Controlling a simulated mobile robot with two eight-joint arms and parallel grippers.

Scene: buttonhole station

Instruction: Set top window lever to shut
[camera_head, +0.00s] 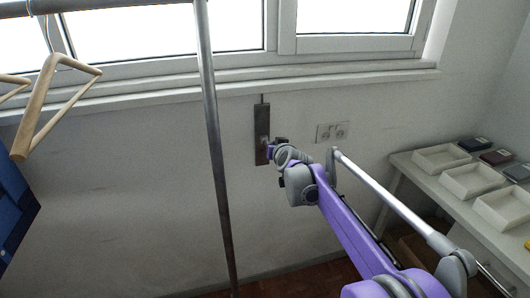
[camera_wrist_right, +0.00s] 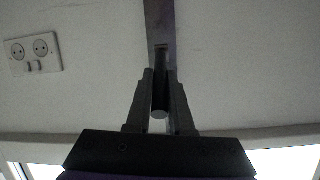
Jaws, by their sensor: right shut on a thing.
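The window lever sits on a dark narrow metal plate (camera_head: 262,122) on the wall below the window, with a thin rod running up from it. In the right wrist view, where the window is at the bottom, the plate (camera_wrist_right: 159,18) comes down from the top edge. The dark round-ended lever handle (camera_wrist_right: 159,98) lies between the two fingers. My right gripper (camera_head: 271,152) is at the lower part of the plate, shut on the lever handle. In the head view my gripper and wrist hide most of the handle. My left gripper is not in view.
A wall socket (camera_head: 333,132) is right of the plate. A grey vertical pole (camera_head: 215,140) stands to the left, with wooden hangers (camera_head: 45,105) and a blue item (camera_head: 14,210) further left. A white table (camera_head: 425,181) with trays (camera_head: 440,158) is at the right.

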